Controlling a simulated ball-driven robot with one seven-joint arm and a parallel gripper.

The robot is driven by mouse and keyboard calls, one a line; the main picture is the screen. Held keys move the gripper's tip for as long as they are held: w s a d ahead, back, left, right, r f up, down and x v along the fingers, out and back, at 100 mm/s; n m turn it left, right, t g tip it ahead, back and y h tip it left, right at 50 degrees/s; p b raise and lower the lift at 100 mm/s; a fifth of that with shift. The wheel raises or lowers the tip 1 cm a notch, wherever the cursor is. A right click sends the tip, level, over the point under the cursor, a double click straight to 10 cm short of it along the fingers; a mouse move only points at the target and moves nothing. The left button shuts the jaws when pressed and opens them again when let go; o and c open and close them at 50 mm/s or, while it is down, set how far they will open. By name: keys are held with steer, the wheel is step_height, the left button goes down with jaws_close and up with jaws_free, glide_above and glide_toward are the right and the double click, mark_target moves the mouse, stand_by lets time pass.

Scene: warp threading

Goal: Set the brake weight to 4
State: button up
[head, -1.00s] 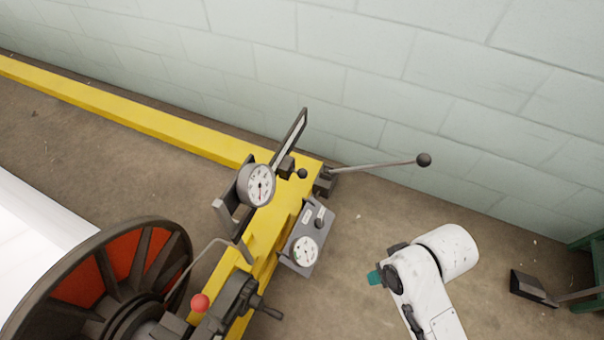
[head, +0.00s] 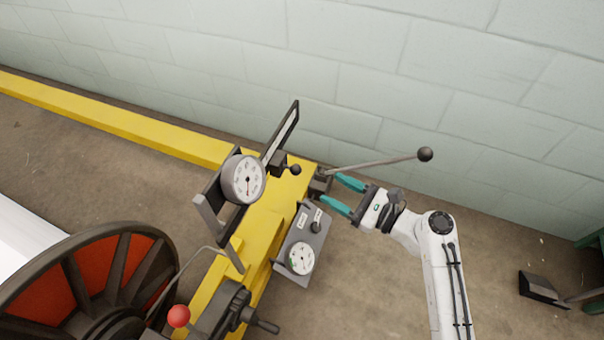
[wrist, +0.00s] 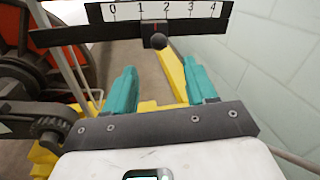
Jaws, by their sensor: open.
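The brake scale bar (head: 283,135) is a dark bar with a white strip, standing over the yellow beam. In the wrist view its scale (wrist: 165,11) reads 0 to 4 from left to right. The brake weight (head: 279,164), a small dark block with a round black knob (head: 296,169), sits on the bar. In the wrist view the weight (wrist: 150,29) hangs between the 1 and 2 marks, with its knob (wrist: 158,41) towards me. My gripper (head: 338,192), with teal fingers, is open and empty, to the right of the knob and apart from it.
A long lever with a ball end (head: 425,154) rises just behind my gripper. A grey panel with a dial (head: 301,259) is below left of it. A round gauge (head: 244,179) stands left of the weight. The block wall (head: 450,90) is close behind.

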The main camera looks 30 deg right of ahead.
mark_target(287, 167)
steer(key=b+x, duration=0.1)
steer(key=x, duration=0.9)
jaws_close()
stand_by(0.4)
